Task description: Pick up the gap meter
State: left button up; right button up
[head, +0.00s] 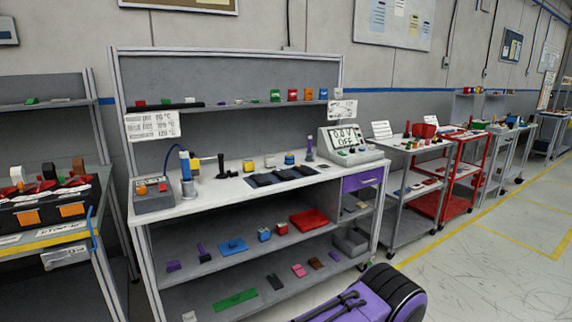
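I cannot tell for sure which item is the gap meter. Candidates stand on the white top of the workbench (215,198): a small upright item with a purple top (309,149), a black item with a knob (223,168), and a yellow-and-black item (194,166). Neither of my grippers is in view, and nothing is seen held.
Dark pads (281,177) lie mid-bench. Lower shelves hold a red tray (309,220), a blue plate (232,247) and several small parts. A red cart (458,175) and a grey cart (405,205) stand to the right. Open floor (485,265) lies at the lower right.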

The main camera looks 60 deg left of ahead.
aim_at(248, 166)
jog(key=z, duration=0.05)
jog(key=i, duration=1.45)
jog(key=u, duration=0.75)
jog(key=i, duration=0.7)
jog(key=u, duration=0.7)
